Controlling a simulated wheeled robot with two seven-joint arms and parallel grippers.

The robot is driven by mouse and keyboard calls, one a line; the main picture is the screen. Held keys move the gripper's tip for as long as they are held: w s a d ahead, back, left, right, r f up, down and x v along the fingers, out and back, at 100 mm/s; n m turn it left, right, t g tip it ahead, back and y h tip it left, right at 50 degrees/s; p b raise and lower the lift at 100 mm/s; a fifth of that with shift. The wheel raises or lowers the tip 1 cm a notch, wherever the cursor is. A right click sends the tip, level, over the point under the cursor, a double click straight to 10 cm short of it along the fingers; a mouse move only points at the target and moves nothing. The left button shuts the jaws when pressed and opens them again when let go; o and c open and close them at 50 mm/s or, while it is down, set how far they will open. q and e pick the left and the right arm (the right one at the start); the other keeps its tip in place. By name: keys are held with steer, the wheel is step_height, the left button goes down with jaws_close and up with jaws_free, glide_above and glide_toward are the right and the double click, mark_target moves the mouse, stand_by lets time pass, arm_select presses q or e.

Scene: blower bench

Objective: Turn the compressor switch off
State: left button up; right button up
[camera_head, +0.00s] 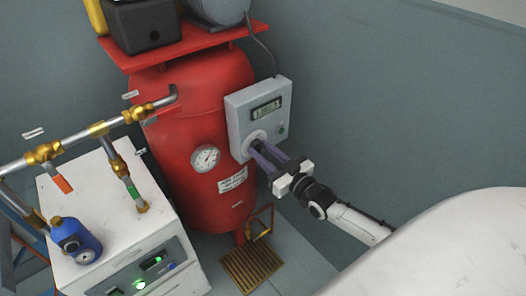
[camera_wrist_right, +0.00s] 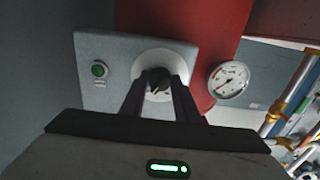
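The compressor's grey control box (camera_head: 258,115) is fixed to the red tank (camera_head: 200,105) and carries a lit display. A dark rotary switch knob on a pale round plate (camera_wrist_right: 152,62) is on its face, low on the box in the head view. My right gripper (camera_head: 262,150) is at the switch, its two fingers on either side of the knob (camera_wrist_right: 157,80). In the right wrist view the fingers straddle the knob; whether they touch it is hard to tell. A green button (camera_wrist_right: 99,69) sits beside the switch. My left gripper is not in view.
A round pressure gauge (camera_head: 206,158) is on the tank, left of the box. Pipes with brass fittings (camera_head: 100,128) and a white cabinet (camera_head: 125,215) with a blue regulator (camera_head: 75,240) stand at the left. A yellow-brown floor grate (camera_head: 252,266) lies below the tank.

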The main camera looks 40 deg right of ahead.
steer(key=shift+c, duration=0.9)
steer(key=shift+n, duration=0.4)
steer(key=n+p, duration=0.1)
steer(key=n, duration=1)
steer(key=shift+d+n, duration=0.1)
steer(key=shift+n, duration=0.2)
steer(key=o, duration=1)
steer(key=shift+o, duration=0.2)
steer(key=shift+s, duration=0.1)
